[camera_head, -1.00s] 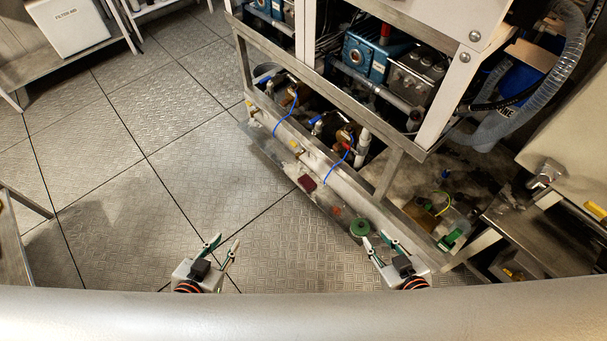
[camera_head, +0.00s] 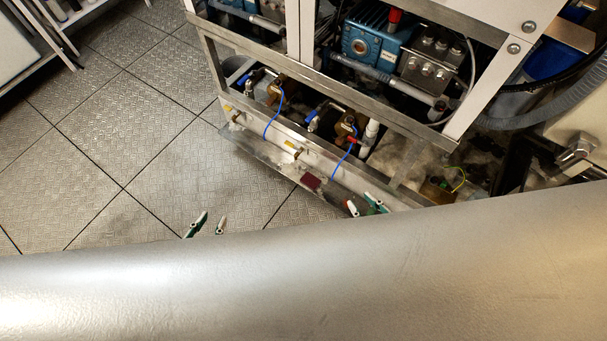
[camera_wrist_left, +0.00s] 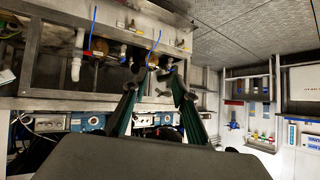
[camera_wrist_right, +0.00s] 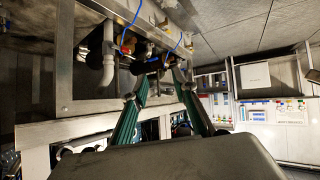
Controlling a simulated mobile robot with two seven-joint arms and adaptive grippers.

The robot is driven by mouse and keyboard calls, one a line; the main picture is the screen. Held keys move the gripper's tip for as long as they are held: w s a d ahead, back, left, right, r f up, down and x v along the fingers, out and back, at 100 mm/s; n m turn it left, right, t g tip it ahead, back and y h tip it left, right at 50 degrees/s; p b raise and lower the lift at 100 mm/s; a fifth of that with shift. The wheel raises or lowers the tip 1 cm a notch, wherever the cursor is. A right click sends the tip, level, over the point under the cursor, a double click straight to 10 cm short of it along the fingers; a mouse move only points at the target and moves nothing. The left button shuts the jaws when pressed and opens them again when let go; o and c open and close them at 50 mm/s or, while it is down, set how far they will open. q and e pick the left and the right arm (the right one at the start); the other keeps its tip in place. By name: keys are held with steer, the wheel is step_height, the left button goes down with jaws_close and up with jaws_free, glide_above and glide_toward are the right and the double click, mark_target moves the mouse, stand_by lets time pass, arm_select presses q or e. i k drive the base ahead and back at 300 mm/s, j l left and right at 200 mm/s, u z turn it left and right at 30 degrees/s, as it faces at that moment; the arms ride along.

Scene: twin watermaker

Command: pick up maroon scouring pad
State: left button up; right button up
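The maroon scouring pad (camera_head: 311,181) is a small dark red block on the narrow ledge along the foot of the machine frame, in the head view. My left gripper (camera_head: 208,224) is left of and below the pad in the picture, its fingertips apart and empty. My right gripper (camera_head: 363,205) is right of and below the pad, closer to it, also open and empty. The wrist views show the spread fingers of the left gripper (camera_wrist_left: 155,90) and right gripper (camera_wrist_right: 160,85) with nothing between them. I cannot make out the pad in the wrist views.
The machine's metal frame (camera_head: 300,72) rises behind the ledge, with a blue pump (camera_head: 372,42) inside. Blue tubes (camera_head: 272,125) and brass valves stand near the ledge. The tiled floor (camera_head: 110,140) at left is clear. A smooth grey surface hides the bottom of the head view.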

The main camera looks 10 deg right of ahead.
mark_target(309, 180)
steer(key=i+j+z, duration=0.1)
steer(key=j, duration=0.25)
steer(key=i+j+z, duration=0.1)
steer(key=i+j, duration=0.15)
steer(key=j, duration=0.15)
steer(key=i+j, duration=0.15)
steer(key=j, duration=0.25)
steer(key=i+j+z, duration=0.15)
steer(key=j, duration=0.25)
